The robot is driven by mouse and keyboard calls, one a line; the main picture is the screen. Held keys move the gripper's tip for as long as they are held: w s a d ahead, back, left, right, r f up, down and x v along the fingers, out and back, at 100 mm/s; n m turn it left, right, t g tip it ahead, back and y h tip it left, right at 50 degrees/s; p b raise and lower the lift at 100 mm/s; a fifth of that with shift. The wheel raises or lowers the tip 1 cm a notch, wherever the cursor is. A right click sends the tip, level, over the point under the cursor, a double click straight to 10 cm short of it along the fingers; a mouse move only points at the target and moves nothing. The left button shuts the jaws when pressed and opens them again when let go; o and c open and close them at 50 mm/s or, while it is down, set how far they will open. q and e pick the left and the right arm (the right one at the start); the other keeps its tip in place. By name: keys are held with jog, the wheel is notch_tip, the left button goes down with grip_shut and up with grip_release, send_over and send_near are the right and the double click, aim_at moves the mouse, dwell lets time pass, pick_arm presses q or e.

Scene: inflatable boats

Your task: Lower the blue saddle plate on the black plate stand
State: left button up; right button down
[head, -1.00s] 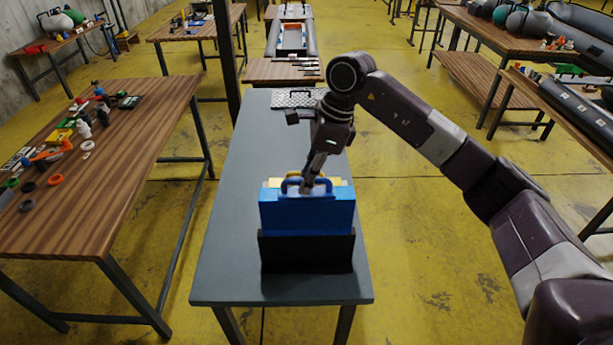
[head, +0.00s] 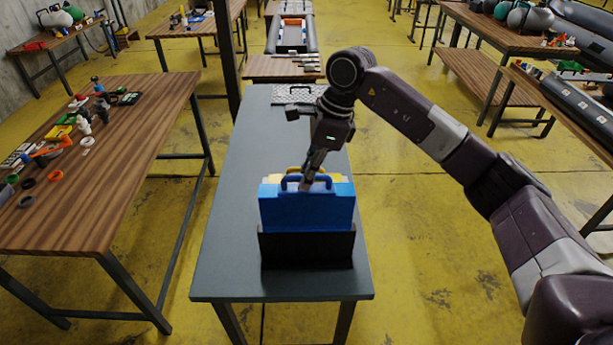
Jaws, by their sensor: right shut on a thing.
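The blue saddle plate (head: 306,208) stands upright at the black plate stand (head: 306,248) on the grey table. Its lower part is hidden behind the stand's front wall. My right gripper (head: 306,184) reaches down from behind and is shut on the plate's handle at the top. The fingertips are partly hidden by the handle. A yellow plate (head: 333,178) and a pale one show just behind the blue plate. My left gripper is not in view.
The grey table (head: 235,225) is clear left of the stand. A checkered metal plate (head: 292,95) lies at its far end. A wooden table (head: 120,180) with several small parts stands on the left.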

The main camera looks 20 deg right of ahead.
aim_at(307, 216)
jog(key=shift+f, duration=0.1)
dwell(0.3)
jog(key=shift+f+b, duration=0.2)
jog(key=shift+b, duration=0.1)
jog(key=shift+f+b, duration=3.75)
jog(key=shift+f, duration=1.15)
jog(key=shift+f+b, duration=1.1)
jog(key=shift+f, duration=0.25)
jog(key=c, duration=1.9)
grip_release()
jog(key=shift+f, duration=0.1)
